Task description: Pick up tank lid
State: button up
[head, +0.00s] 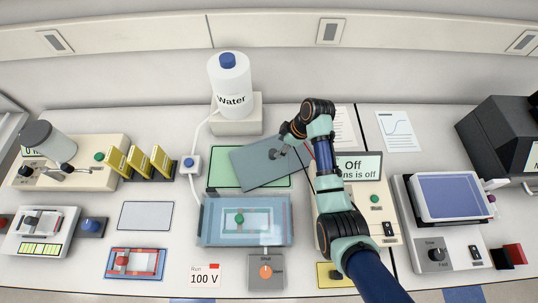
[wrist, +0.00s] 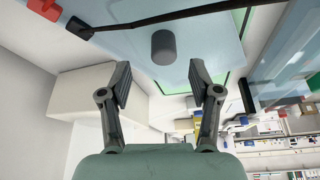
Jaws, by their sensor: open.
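The tank lid (head: 262,168) is a flat grey-blue plate, lying skewed over the green-edged mat behind the tank. In the wrist view the lid (wrist: 215,35) fills the upper part, with a dark grey cylindrical knob (wrist: 163,47) standing on it. My gripper (head: 280,152) is over the lid's right part, by the knob. In the wrist view my gripper (wrist: 159,66) is open, with the knob just beyond and between its fingertips; I see no contact. The tank (head: 205,237) is a clear bluish box in front of the lid, with a tray and a green piece inside.
A water bottle (head: 230,75) on a white block (head: 237,123) stands behind the lid. Yellow racks (head: 138,160) are to the left. A power supply (head: 375,200) reading "Off" is to the right, partly behind my arm. A red plug (wrist: 45,8) and dark lead show beside the lid.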

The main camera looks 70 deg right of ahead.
aim_at(274, 151)
jog(key=x, duration=0.5)
jog(key=shift+w+a+f+b, duration=0.1)
jog(key=shift+w+a+b, duration=0.1)
jog(key=shift+a+b, duration=0.15)
jog(key=shift+w+f, duration=0.2)
jog(key=shift+f, duration=0.15)
grip_shut()
